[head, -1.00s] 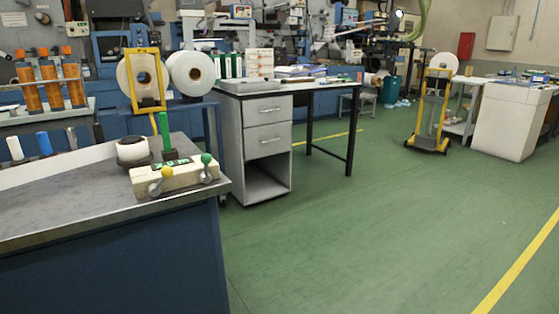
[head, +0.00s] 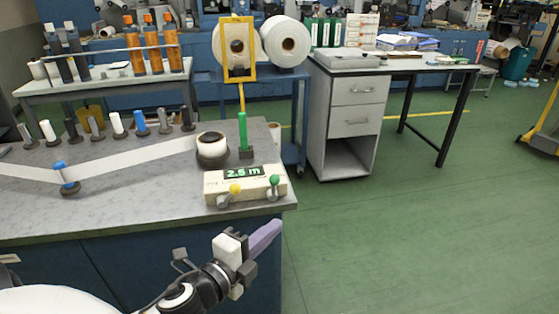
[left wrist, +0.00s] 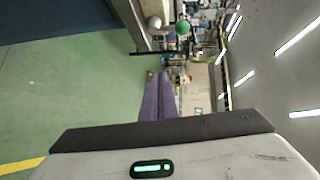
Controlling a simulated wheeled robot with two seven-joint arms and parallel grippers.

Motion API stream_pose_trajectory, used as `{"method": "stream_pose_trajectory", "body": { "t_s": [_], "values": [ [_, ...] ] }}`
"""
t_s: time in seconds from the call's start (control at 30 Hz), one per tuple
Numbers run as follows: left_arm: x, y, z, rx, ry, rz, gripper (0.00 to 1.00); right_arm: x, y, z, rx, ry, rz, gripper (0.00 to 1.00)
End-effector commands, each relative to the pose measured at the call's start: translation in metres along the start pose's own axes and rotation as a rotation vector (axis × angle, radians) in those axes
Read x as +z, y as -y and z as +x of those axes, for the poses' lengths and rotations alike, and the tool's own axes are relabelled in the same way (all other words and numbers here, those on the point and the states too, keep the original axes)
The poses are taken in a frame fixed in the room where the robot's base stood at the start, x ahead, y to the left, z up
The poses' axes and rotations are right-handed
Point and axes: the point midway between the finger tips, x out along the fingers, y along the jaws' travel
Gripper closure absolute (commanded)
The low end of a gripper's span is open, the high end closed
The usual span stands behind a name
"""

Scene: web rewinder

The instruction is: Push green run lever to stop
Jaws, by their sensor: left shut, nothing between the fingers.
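The green-knobbed lever (head: 274,181) stands at the right front of a cream control box (head: 247,198) on the bench's right end. A yellow-knobbed lever (head: 235,189) is to its left, and the box display reads 2.5 m. The green knob also shows in the left wrist view (left wrist: 183,27), beyond the fingertips. My left gripper (head: 277,226) has purple fingers, which are shut and empty. It is in front of the bench edge, apart from the green lever. My right gripper is not in view.
A dark roll (head: 212,148) and a green post (head: 243,132) stand behind the box. A white web runs left to a blue-topped roller (head: 65,174). A grey drawer desk (head: 345,145) stands behind right. The green floor right of the bench is clear.

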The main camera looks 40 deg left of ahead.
Motion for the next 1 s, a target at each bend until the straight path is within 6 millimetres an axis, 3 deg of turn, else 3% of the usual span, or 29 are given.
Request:
{"method": "stream_pose_trajectory", "body": {
  "t_s": [0.03, 0.17, 0.37, 0.83, 1.0],
  "values": [
    [0.002, 0.024, 0.001, -0.028, -0.003, 0.062, 1.0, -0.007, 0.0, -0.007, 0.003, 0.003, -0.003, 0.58],
    [0.004, 0.04, 0.006, -0.063, -0.005, 0.141, 1.0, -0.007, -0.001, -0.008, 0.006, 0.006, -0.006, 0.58],
    [0.004, 0.042, 0.027, -0.068, -0.005, 0.149, 1.0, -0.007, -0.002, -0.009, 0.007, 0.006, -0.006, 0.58],
    [0.004, 0.046, 0.105, -0.066, -0.003, 0.144, 1.0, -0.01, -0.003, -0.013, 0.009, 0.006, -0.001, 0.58],
    [0.025, 0.046, 0.096, -0.061, -0.003, 0.147, 1.0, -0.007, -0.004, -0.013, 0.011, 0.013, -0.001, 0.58]
  ]
}}
